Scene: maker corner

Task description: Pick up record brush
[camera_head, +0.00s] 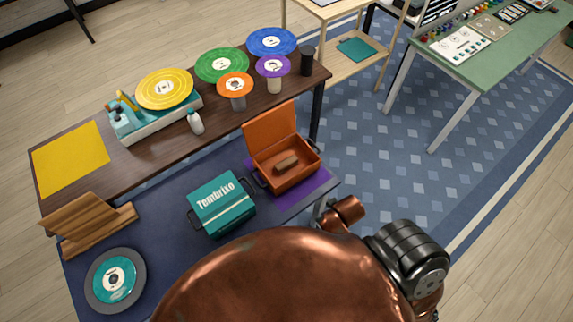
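A small tan-brown block that looks like the record brush (286,163) lies inside an open orange case (297,177). The case has its lid (272,130) raised at the back and dark handles at its sides. It stands on a purple mat (308,198) on the near blue surface. Copper and black parts of my own body fill the lower middle.
Left of the orange case are a closed teal case (222,207), a wooden rack (88,224) and a dark record (115,281). Behind, a brown table (150,150) holds a turntable (155,119), a white bottle (195,122), a black cylinder (307,61) and several coloured records.

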